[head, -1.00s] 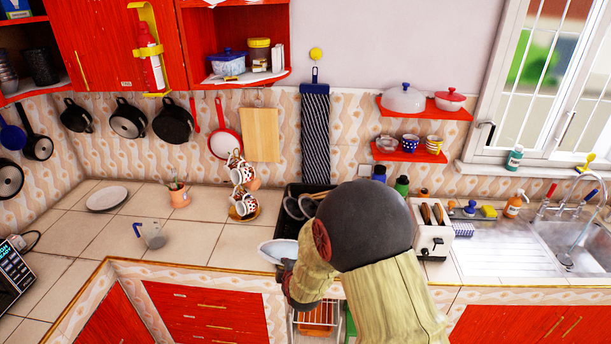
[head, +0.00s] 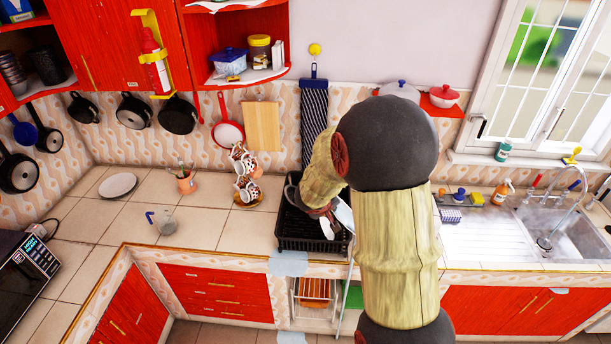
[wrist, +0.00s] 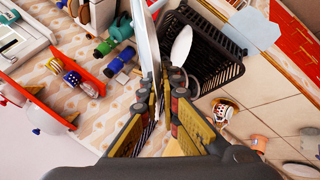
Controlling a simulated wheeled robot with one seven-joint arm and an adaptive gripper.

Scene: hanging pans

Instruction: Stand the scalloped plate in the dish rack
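The scalloped plate (head: 345,214) is pale and seen nearly edge-on, upright, just right of my gripper in the head view. In the wrist view the plate (wrist: 145,42) runs up from between my fingers as a thin, tall shape. My gripper (wrist: 160,88) is shut on its edge. The black dish rack (head: 300,243) stands on the counter below and left of the plate. It also shows in the wrist view (wrist: 225,75), right of the plate. A white oval piece (wrist: 182,45) shows in the rack. My arm hides part of the rack; contact between plate and rack cannot be told.
A mug stack (head: 246,185) stands left of the rack. A grey mug (head: 163,220), a pot of utensils (head: 187,182) and another plate (head: 118,186) are farther left. The sink (head: 560,228) is right. Counter tiles just left of the rack are clear.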

